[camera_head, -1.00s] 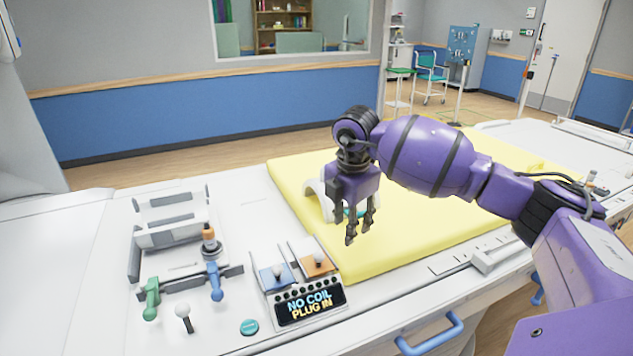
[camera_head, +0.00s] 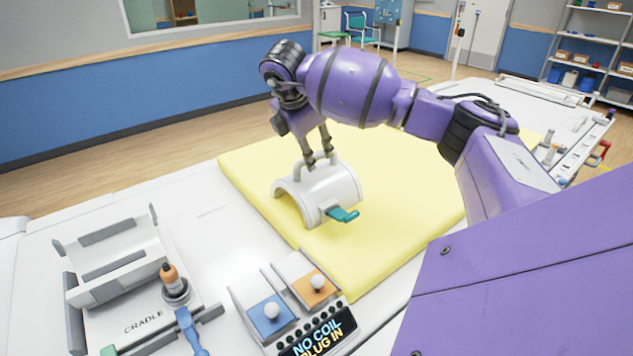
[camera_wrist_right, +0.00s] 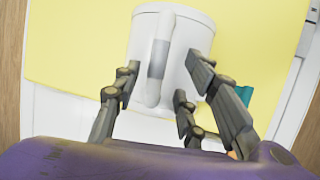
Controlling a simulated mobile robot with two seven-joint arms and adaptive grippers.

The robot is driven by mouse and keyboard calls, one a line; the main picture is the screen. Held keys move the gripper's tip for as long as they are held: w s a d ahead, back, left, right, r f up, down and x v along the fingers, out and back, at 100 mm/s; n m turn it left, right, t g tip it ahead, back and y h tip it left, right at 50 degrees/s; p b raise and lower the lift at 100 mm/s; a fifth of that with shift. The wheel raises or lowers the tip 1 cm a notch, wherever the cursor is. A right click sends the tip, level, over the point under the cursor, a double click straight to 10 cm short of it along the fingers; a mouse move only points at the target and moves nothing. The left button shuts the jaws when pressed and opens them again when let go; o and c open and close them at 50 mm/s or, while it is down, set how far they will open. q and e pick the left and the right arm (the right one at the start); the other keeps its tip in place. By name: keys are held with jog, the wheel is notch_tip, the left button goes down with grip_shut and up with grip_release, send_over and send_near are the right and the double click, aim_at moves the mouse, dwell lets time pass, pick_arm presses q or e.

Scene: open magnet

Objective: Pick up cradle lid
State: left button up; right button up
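The cradle lid (camera_head: 325,190) is a white arched shell lying on the yellow mat, with a teal tab (camera_head: 343,214) at its near end. A raised handle runs along its top. My right gripper (camera_head: 320,160) is just above the lid, fingers pointing down. In the right wrist view, the lid's handle (camera_wrist_right: 160,58) lies between the spread fingers of the gripper (camera_wrist_right: 165,92), with gaps on both sides. The gripper is open and empty; whether a fingertip touches the lid cannot be told. My left gripper is not in view.
The grey-and-white cradle (camera_head: 118,270) stands on the white table at the left. Orange and blue plugs are near it. A panel reading "NO COIL PLUG IN" (camera_head: 317,333) sits by the near mat edge. The yellow mat (camera_head: 370,265) is clear around the lid.

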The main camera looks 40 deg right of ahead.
aim_at(317, 176)
jog(key=x, duration=0.4)
jog(key=shift+w+a+f, duration=0.1)
jog(key=shift+w, duration=0.1)
jog(key=shift+c, duration=0.9)
grip_shut()
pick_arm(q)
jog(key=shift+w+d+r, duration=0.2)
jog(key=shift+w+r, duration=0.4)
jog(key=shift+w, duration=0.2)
